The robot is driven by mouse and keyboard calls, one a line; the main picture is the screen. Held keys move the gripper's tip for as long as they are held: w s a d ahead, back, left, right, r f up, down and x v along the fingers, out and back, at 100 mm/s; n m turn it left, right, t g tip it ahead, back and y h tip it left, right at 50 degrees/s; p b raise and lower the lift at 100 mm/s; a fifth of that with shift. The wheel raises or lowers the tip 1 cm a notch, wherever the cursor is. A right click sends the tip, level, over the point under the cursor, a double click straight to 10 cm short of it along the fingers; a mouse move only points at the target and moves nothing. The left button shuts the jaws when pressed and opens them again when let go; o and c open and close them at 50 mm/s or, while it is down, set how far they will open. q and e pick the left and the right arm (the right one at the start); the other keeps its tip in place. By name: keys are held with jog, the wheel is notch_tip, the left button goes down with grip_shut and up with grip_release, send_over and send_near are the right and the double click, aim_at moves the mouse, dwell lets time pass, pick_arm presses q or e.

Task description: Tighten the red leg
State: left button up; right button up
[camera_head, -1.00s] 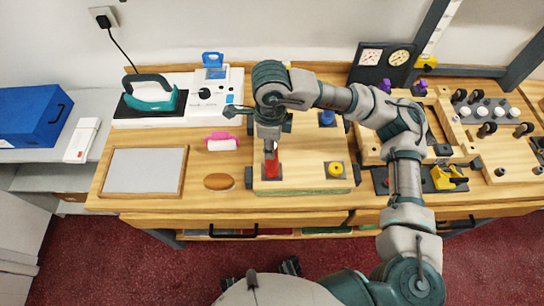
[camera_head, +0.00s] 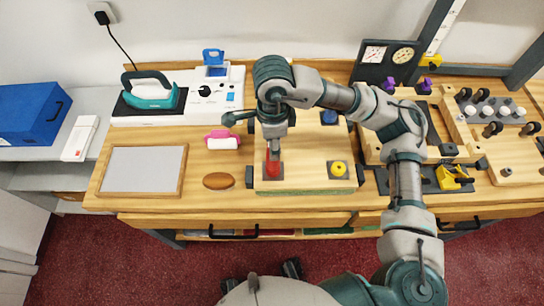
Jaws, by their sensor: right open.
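The red leg (camera_head: 272,168) stands upright on a dark square plate at the front left of a wooden board (camera_head: 305,172). My right gripper (camera_head: 273,148) points down from above at the top of the red leg, with its fingers open around or just over the tip; I cannot tell whether they touch it. A yellow leg (camera_head: 339,168) is at the board's front right. A blue leg (camera_head: 329,117) is at its back right, partly beside my arm. The board's back left is hidden by my right arm. My left gripper is not in view.
A grey framed pad (camera_head: 143,170), a brown oval (camera_head: 219,181) and a pink-handled item (camera_head: 222,140) lie to the left. An iron (camera_head: 150,91) on a white unit is behind them. Knobbed fixtures (camera_head: 490,118) crowd the right. Bare tabletop shows left of the board.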

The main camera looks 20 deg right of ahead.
jog(key=n, duration=0.3)
jog(key=shift+f+n, duration=0.1)
jog(key=shift+n, duration=0.3)
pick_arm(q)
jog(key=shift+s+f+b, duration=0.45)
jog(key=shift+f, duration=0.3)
pick_arm(e)
jog(key=n, duration=0.6)
jog(key=shift+c, duration=0.2)
grip_shut()
jog(key=shift+r+m, duration=0.25)
jog(key=shift+m, duration=0.35)
jog(key=m+p, duration=0.1)
jog(key=m, duration=0.2)
jog(key=shift+f+m, duration=0.15)
jog(key=shift+m, duration=0.25)
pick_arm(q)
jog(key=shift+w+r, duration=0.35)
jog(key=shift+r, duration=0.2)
pick_arm(e)
jog(key=shift+o, duration=1.8)
grip_release()
jog(key=shift+o, duration=0.3)
